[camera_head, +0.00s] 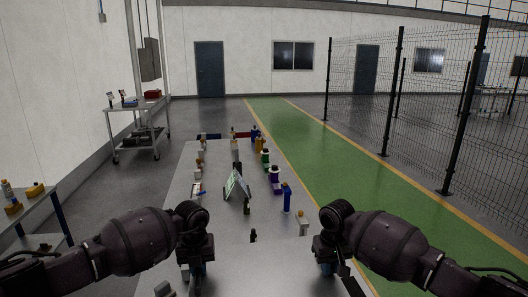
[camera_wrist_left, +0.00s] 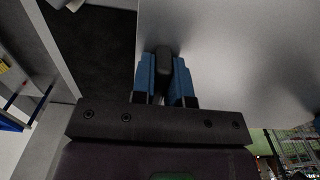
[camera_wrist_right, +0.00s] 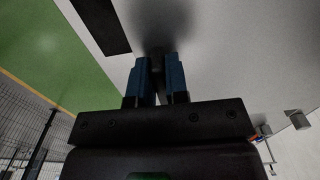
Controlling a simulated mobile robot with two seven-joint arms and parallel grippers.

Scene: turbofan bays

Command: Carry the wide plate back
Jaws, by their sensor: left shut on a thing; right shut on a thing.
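The wide plate (camera_head: 265,272) is a flat grey sheet that spans between my two grippers at the bottom of the head view. It also fills much of the left wrist view (camera_wrist_left: 245,60) as a smooth pale surface. My left gripper (camera_head: 198,266) is shut on a dark handle (camera_wrist_left: 163,60) at the plate's left side; its blue fingers flank the handle. My right gripper (camera_head: 326,262) is shut at the plate's right side; in the right wrist view its blue fingers (camera_wrist_right: 157,72) are close together, and the part between them is dark and hard to make out.
A long grey bench (camera_head: 215,222) runs ahead with several small coloured items along both sides and a tilted panel (camera_head: 237,186) in the middle. A trolley (camera_head: 140,108) and a side table (camera_head: 28,212) stand left. A green walkway (camera_head: 350,160) and mesh fence (camera_head: 425,100) lie right.

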